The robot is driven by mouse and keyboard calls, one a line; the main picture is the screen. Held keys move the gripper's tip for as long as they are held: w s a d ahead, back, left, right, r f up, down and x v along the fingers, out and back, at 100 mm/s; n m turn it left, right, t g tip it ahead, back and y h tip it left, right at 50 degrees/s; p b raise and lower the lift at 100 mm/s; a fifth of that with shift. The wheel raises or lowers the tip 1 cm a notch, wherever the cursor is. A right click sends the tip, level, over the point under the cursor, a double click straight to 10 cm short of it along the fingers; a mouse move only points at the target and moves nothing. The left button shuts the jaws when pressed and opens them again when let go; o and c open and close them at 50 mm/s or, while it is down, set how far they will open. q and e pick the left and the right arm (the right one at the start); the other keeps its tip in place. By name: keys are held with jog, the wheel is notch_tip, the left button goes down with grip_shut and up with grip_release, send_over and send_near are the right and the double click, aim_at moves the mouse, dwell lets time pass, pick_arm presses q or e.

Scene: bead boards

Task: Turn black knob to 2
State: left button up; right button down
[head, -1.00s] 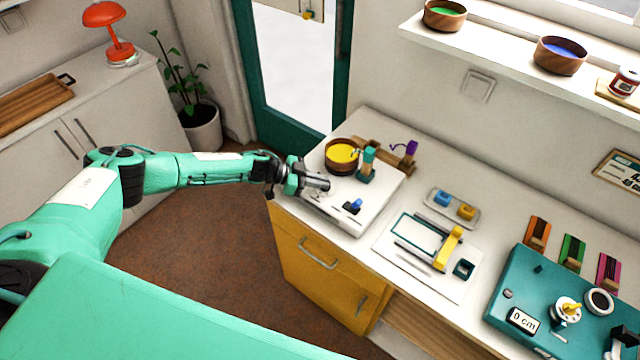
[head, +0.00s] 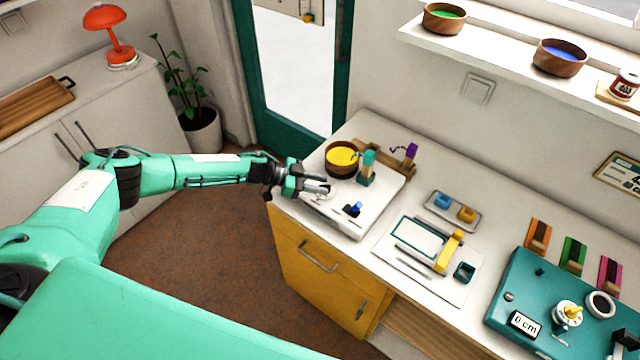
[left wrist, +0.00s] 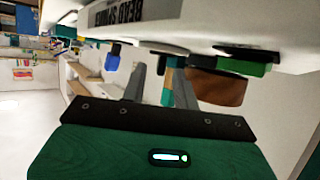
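My left gripper (head: 320,189) is over the left front part of the white bead-spinner board (head: 340,222). In the left wrist view its two fingers (left wrist: 160,88) stand apart, with a teal-and-wood post (left wrist: 168,82) showing between them, farther off. Nothing shows held. The board's upside-down lettering (left wrist: 132,12) is at the top of that view. A blue knob on a black base (head: 352,209) sits on the board, right of the gripper. I cannot make out a clear black knob or a mark 2; the gripper hides part of the board. My right gripper is not in view.
A wooden bowl of yellow beads (head: 341,157) and a teal post (head: 367,168) stand just behind the gripper. To the right are a white board with a yellow bar (head: 448,251) and a teal panel (head: 515,290) with dials. Floor lies beyond the counter's left edge.

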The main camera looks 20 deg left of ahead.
pick_arm(q)
jog(key=b+v, duration=0.3)
jog(key=v, duration=1)
jog(key=shift+a, duration=0.1)
